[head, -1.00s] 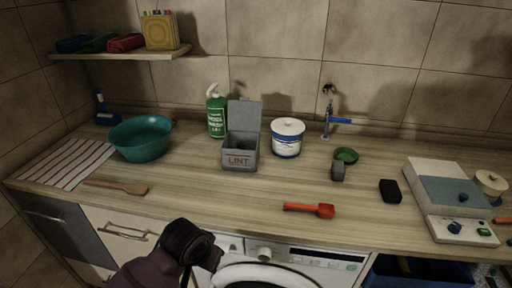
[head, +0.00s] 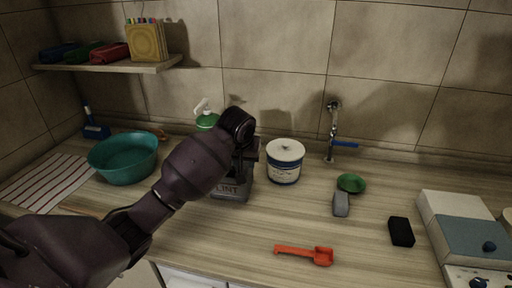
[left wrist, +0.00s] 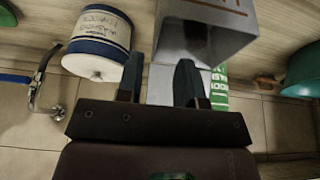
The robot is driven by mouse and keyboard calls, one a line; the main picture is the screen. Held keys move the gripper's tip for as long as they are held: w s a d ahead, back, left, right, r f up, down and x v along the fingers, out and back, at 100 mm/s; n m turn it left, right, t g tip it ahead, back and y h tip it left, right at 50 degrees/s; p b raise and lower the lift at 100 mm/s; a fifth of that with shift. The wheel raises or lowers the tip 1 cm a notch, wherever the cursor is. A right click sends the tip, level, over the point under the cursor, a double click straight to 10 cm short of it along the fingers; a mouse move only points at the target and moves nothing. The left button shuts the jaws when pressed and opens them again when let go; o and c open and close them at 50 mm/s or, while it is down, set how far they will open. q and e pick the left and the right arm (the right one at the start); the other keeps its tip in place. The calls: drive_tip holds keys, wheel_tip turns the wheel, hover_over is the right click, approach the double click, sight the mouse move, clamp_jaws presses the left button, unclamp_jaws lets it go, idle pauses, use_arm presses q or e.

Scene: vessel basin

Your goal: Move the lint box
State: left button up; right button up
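The grey lint box (head: 229,190) stands on the wooden counter, its front lettering partly showing below my left gripper (head: 245,160). My arm and gripper hide its raised lid in the head view. In the left wrist view the lint box (left wrist: 222,14) is close at the top. My left gripper (left wrist: 160,72) is open there, with its two fingers apart and the grey box between and beyond them. I cannot tell whether the fingers touch it. My right gripper is in neither view.
A white and blue tub (head: 284,163) stands close right of the box. A green bottle (head: 206,122) is behind it, and a teal basin (head: 124,160) is to the left.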

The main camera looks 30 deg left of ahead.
sight(249, 173)
use_arm(q)
drive_tip(key=shift+w, duration=0.6)
drive_tip(key=shift+s+r, duration=0.15)
drive_tip(key=shift+s, duration=0.2)
drive_tip(key=shift+w+f, duration=0.3)
drive_tip(key=shift+f, duration=0.35)
drive_tip(key=x, duration=0.8)
drive_tip(key=shift+w+a+f+p, duration=0.1)
drive_tip(key=shift+p, duration=0.2)
drive_tip(key=shift+w+f, duration=0.2)
drive_tip(key=shift+f, duration=0.4)
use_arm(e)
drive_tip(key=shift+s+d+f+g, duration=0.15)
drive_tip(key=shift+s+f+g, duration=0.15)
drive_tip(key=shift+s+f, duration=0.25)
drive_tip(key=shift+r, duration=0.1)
use_arm(q)
drive_tip(key=shift+a, duration=0.1)
clamp_jaws()
